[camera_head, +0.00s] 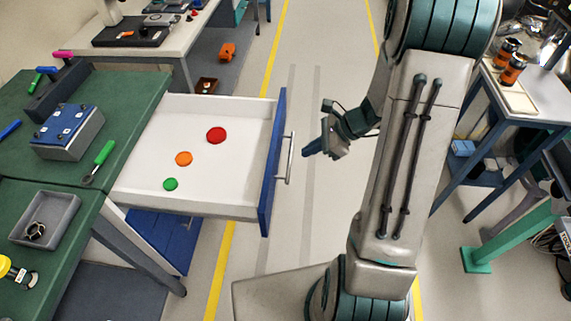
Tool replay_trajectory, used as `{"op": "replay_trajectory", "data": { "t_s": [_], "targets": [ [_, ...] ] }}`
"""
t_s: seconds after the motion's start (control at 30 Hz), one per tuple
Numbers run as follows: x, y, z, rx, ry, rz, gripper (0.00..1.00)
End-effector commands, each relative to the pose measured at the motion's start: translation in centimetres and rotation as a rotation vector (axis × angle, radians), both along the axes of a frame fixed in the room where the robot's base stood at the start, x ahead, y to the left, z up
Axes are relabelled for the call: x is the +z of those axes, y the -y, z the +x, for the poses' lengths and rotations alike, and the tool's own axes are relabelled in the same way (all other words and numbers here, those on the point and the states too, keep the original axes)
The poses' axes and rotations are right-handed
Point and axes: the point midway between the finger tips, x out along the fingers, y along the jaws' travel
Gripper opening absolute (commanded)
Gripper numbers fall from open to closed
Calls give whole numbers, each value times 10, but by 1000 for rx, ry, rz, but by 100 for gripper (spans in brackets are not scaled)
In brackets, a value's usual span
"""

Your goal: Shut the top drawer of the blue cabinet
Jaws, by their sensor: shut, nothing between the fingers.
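The top drawer (240,120) is pulled out to the right from under the green-topped bench. It has a white inside, a blue front (272,165) and a grey bar handle (289,158). A red disc (216,135), an orange disc (183,159) and a green disc (170,184) lie in it. The blue cabinet (165,236) shows only in part below the drawer. My gripper (307,152) is shut and empty, just right of the handle, with its tip pointing left towards the drawer front. A small gap seems to lie between tip and handle.
A blue-framed table (540,95) with orange-banded cans stands at the right. Floor right of the drawer is clear up to my arm.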

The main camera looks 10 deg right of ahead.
Motion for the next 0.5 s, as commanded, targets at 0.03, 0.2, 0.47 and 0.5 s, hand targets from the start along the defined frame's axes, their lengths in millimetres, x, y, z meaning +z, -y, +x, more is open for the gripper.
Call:
{"op": "replay_trajectory", "data": {
  "t_s": [0.03, 0.2, 0.47, 0.5],
  "targets": [
    [-9, 3, 3, -34, -17, 16, 0],
    [-20, 3, 8, -78, -39, 37, 0],
    [-50, -27, 16, -74, -41, 37, 0],
    [-56, -32, 18, -75, -41, 38, 0]
  ]
}}
